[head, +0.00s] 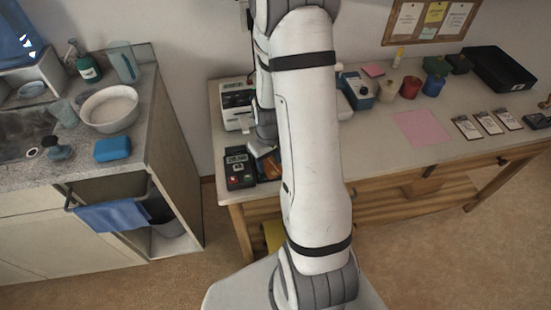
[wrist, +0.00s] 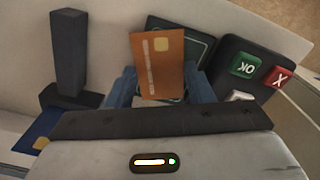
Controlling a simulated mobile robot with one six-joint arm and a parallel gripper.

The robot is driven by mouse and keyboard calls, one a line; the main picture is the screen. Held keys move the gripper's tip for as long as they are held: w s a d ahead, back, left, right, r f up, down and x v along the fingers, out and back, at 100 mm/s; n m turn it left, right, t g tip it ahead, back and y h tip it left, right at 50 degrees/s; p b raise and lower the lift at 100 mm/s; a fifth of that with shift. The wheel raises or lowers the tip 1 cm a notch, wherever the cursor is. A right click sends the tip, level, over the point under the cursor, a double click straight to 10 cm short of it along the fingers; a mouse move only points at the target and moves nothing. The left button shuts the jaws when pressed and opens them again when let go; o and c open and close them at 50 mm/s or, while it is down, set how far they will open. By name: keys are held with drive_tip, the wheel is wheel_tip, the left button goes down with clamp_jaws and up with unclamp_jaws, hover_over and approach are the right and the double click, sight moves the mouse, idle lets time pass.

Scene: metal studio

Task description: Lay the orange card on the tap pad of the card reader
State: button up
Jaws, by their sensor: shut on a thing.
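In the wrist view the orange card (wrist: 158,62) stands out between the fingers of my gripper (wrist: 160,88), which is shut on it. The far part of the card, with its chip, overlaps the dark tap pad (wrist: 198,42) with a green border. I cannot tell whether the card touches the pad. The black card reader (wrist: 232,60), with a green OK key and a red X key, lies to the right. In the head view the card reader (head: 240,168) is near the table's front left edge. My gripper (head: 262,149) is beside it, partly hidden by my arm, and a bit of orange shows there.
A blue card (wrist: 38,130) and a dark upright block (wrist: 70,55) show left in the wrist view. In the head view a white machine (head: 237,105) stands behind the reader. A pink sheet (head: 421,128) and several small items lie right. A sink counter (head: 150,110) is left.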

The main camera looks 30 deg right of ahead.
sight(268, 167)
drive_tip(key=shift+a, duration=0.5)
drive_tip(key=o, duration=1)
drive_tip(key=shift+w+r, duration=0.15)
drive_tip(key=shift+r, duration=0.1)
wheel_tip(268, 167, up, 7)
drive_tip(key=shift+r, duration=0.15)
drive_tip(key=shift+d, duration=0.15)
